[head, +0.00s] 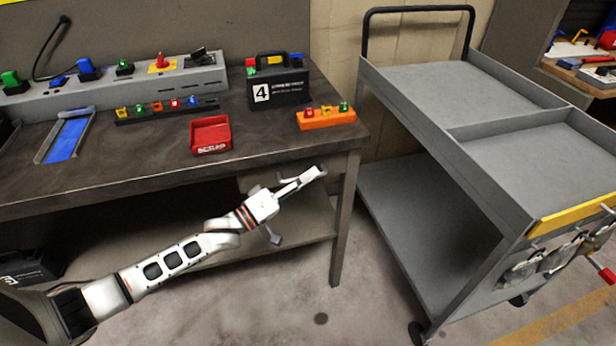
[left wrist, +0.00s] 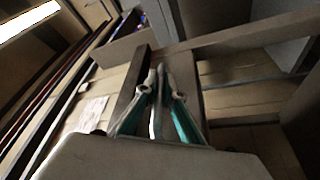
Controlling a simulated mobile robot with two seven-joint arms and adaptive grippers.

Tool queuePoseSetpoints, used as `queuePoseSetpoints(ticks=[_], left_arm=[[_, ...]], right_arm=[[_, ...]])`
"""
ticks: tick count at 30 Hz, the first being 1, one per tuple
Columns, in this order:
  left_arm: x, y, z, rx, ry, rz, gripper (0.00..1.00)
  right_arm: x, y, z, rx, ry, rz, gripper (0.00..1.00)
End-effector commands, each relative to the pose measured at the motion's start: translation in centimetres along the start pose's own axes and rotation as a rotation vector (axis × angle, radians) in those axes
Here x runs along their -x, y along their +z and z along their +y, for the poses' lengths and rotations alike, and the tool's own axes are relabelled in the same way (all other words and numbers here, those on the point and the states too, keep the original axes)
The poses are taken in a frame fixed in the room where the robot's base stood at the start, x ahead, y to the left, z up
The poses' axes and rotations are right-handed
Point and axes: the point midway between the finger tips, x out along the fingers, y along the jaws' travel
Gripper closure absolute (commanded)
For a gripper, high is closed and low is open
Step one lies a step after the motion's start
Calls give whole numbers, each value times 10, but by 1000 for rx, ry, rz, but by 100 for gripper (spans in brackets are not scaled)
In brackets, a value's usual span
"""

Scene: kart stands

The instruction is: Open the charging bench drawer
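The charging bench (head: 130,180) has a dark top, and part of a dark drawer front (head: 252,184) shows under its right end. My left gripper (head: 318,173) is in front of that end, below the top's edge and near the right leg. It hides part of the drawer front. In the left wrist view my left gripper's fingers (left wrist: 158,76) run close together and look shut. Whether anything thin is between them, or whether they touch the drawer, I cannot tell. I see no clear gap of an open drawer. My right gripper is not in view.
On the bench stand a black case marked 4 (head: 280,90), a red bin (head: 210,135), an orange holder (head: 326,119) and a grey charging strip (head: 190,80). A grey cart (head: 420,85) stands close to the bench's right. Floor (head: 300,290) is free in front.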

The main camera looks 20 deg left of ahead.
Motion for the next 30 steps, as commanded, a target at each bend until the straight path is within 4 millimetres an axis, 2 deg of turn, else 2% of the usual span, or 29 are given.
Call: queuePoseSetpoints(ticks=[8, 14, 21, 30], left_arm=[[3, 6, 7, 0, 1, 0, 100], [13, 33, 32, 0, 5, 0, 100], [37, 93, 74, 3, 2, -1, 100], [67, 167, 121, 5, -1, 0, 100]], right_arm=[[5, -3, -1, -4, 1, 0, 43], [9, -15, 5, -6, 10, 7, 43], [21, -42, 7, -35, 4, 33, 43], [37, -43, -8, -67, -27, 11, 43]])
